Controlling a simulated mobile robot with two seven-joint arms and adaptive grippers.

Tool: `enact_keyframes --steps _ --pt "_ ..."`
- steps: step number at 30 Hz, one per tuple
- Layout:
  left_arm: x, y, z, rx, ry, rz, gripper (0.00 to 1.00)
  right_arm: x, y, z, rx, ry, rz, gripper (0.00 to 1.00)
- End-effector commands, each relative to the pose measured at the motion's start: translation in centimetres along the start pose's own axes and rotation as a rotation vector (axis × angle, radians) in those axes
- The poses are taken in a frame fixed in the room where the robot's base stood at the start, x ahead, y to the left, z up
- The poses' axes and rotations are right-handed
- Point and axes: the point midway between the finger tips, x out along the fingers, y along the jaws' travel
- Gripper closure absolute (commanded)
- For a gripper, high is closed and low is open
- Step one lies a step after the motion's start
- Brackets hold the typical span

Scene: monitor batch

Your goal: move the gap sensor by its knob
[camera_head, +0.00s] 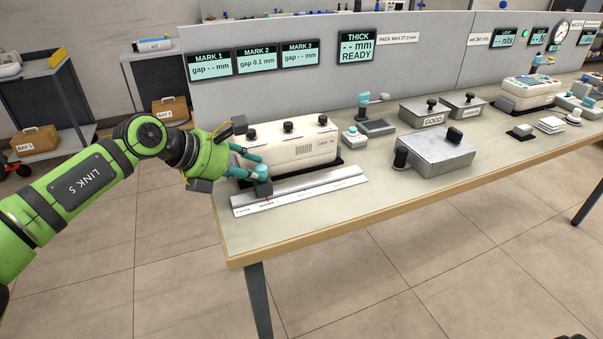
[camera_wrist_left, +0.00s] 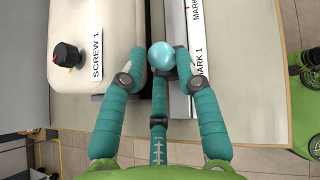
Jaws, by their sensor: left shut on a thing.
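The gap sensor (camera_head: 263,188) is a small dark block with a teal top. It sits on the pale rail (camera_head: 320,184) near its left end, in front of the white unit with black screw knobs (camera_head: 290,146). My left gripper (camera_head: 260,170) reaches in from the left, with its fingers at the sensor's top. In the left wrist view the round light-teal knob (camera_wrist_left: 161,55) lies between the fingertips of my left gripper (camera_wrist_left: 160,66), which are shut on it. The fingers hide most of the sensor's body there. My right gripper is not in view.
A small box with a teal button (camera_head: 353,138) stands right of the white unit. Grey metal blocks (camera_head: 434,152) with black knobs stand farther right. The table's front strip is clear.

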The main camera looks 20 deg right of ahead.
Motion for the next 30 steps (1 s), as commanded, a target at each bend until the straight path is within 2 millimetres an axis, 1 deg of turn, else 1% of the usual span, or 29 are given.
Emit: enact_keyframes --steps 1,18,24,30 --pt "0.3 -0.5 -0.8 0.001 0.017 -0.017 0.96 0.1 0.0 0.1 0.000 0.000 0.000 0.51" --pt "-1.9 0.3 -2.6 0.000 0.017 -0.017 0.96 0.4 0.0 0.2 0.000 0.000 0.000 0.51" --pt "-2.4 0.4 -3.0 0.002 0.017 -0.018 0.96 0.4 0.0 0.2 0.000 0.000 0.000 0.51" --pt "-2.5 0.4 -3.0 0.002 0.017 -0.018 0.96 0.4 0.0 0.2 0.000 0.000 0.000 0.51"
